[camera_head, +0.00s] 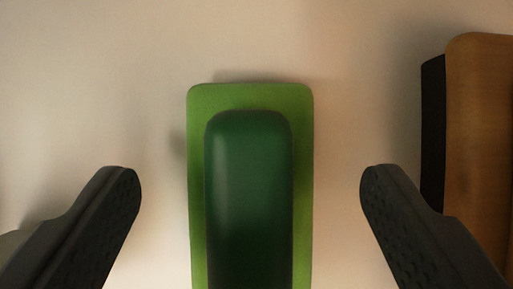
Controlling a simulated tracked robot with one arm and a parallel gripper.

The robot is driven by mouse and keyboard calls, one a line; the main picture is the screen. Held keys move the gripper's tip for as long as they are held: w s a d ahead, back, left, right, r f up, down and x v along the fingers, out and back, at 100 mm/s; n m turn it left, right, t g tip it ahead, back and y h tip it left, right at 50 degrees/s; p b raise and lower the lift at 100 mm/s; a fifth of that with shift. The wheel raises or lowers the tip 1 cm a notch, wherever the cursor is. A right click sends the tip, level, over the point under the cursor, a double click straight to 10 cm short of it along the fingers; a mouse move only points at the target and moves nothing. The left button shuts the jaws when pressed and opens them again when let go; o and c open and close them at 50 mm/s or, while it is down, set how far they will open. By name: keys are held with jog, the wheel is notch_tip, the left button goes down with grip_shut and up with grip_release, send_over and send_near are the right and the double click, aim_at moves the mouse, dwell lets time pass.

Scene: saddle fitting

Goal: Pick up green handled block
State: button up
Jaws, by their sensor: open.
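The green handled block (301,150) has a light green base and a dark green raised handle (248,190). It lies in the middle of the view, long side running up and down the picture, with its lower end cut off by the frame edge. My gripper (250,185) is open, with one dark finger to the left of the block and one to the right. A gap shows between each finger and the block, and nothing is held.
A brown wooden block (480,130) with a black side (432,130) stands at the right edge, close to my right finger and partly out of view. The pale surface (100,80) is clear above and left of the green block.

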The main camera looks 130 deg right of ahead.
jog(key=x, duration=0.2)
jog(key=shift+w+a+f, duration=0.1)
jog(key=shift+w+f, duration=0.05)
jog(key=shift+f, duration=0.15)
jog(key=c, duration=1.1)
jog(key=shift+o, duration=0.2)
jog(key=shift+r, duration=0.1)
jog(key=shift+r+p, duration=0.6)
jog(key=shift+r, duration=1.25)
jog(key=s+d+p, duration=0.3)
jog(key=s+d, duration=0.6)
jog(key=s, duration=0.6)
jog(key=shift+s+d, duration=0.2)
